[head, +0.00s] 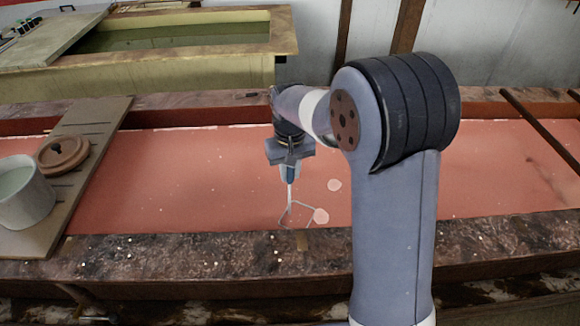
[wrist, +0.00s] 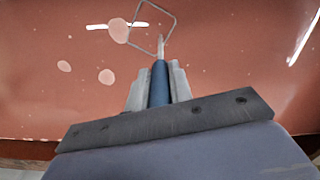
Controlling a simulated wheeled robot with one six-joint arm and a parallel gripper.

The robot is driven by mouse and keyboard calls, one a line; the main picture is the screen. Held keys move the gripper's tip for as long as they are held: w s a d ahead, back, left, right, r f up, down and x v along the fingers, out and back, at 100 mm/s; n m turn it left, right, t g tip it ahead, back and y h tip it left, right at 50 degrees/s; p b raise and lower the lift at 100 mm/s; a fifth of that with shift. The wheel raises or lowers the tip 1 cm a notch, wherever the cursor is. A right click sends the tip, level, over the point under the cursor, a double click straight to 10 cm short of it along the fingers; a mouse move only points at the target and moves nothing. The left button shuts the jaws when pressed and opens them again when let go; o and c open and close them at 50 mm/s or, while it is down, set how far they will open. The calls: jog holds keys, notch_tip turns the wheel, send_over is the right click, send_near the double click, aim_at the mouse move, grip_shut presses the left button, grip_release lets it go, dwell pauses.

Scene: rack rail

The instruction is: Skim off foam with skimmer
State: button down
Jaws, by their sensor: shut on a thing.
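My gripper (head: 290,168) is shut on the blue handle of the skimmer (wrist: 159,88), between its two fingers in the wrist view. The skimmer points down, its thin square frame at or just above the reddish liquid (head: 190,180); I cannot tell if it touches. A pale round foam patch (head: 321,215) lies beside the frame's right edge in the head view. Another patch (head: 334,185) floats a little farther back. The wrist view shows a large patch (wrist: 119,31) overlapping the frame's left edge, and two smaller patches (wrist: 106,77) (wrist: 64,66) to the left.
A board (head: 95,150) spans the trough at left, carrying a white pot (head: 22,192) and a brown wooden lid (head: 62,155). The trough's near wooden rim (head: 200,255) runs across the front. A yellowish tank (head: 150,70) stands behind. My arm hides part of the right side.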

jog(key=shift+f, duration=0.5)
jog(key=shift+d, duration=3.55)
jog(key=shift+w+d+p, duration=2.45)
jog(key=shift+w+d, duration=0.55)
jog(key=shift+w, duration=2.95)
jog(key=s+d+b, duration=0.1)
jog(key=s+d, duration=0.3)
jog(key=d, duration=0.7)
jog(key=shift+r, duration=0.1)
